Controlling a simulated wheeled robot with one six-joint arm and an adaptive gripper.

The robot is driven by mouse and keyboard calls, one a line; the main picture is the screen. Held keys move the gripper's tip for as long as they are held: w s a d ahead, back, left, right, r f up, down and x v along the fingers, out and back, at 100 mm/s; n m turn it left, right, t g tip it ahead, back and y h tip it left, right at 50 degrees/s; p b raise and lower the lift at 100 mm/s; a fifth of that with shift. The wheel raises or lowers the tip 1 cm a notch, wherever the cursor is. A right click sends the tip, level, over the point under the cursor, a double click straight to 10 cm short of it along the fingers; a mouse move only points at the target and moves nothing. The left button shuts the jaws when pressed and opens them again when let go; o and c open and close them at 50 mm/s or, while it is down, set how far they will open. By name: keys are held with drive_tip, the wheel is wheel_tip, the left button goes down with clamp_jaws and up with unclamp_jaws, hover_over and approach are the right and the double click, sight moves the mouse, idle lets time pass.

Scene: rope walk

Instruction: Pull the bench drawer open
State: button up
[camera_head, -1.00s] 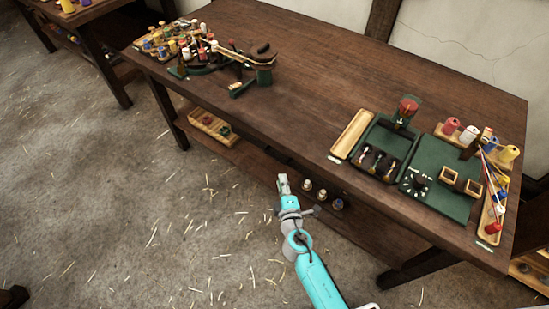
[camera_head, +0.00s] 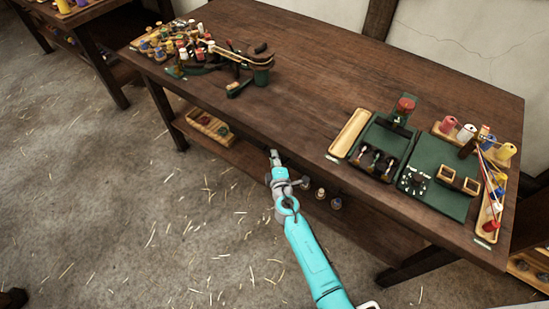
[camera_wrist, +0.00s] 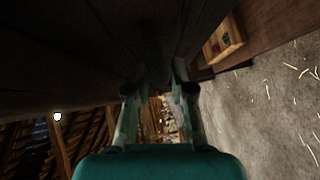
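The bench (camera_head: 300,60) is a long dark wooden table with a shelf below. Its front edge (camera_head: 250,130) runs diagonally across the head view. My gripper (camera_head: 273,153) is at this edge, near the middle, just in front of or under it. In the wrist view my gripper (camera_wrist: 158,92) has its two fingers apart, with dark wood close above and beside them. A dark shape lies between and beyond the fingers; I cannot tell if it is a handle. No drawer front or pull can be made out in either view.
On the bench top are spools and a tool at the left and green trays (camera_head: 433,178) at the right. A wooden box (camera_head: 210,127) and small bobbins (camera_head: 336,203) are on the lower shelf. The straw-strewn floor (camera_head: 130,220) in front is clear.

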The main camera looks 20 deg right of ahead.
drive_tip(key=shift+w, duration=0.1)
clamp_jaws()
drive_tip(key=s+a, duration=0.7)
drive_tip(key=a, duration=0.3)
drive_tip(key=s+a, duration=0.7)
drive_tip(key=a, duration=0.2)
drive_tip(key=shift+s+a, duration=0.25)
drive_tip(key=shift+a, duration=0.15)
unclamp_jaws()
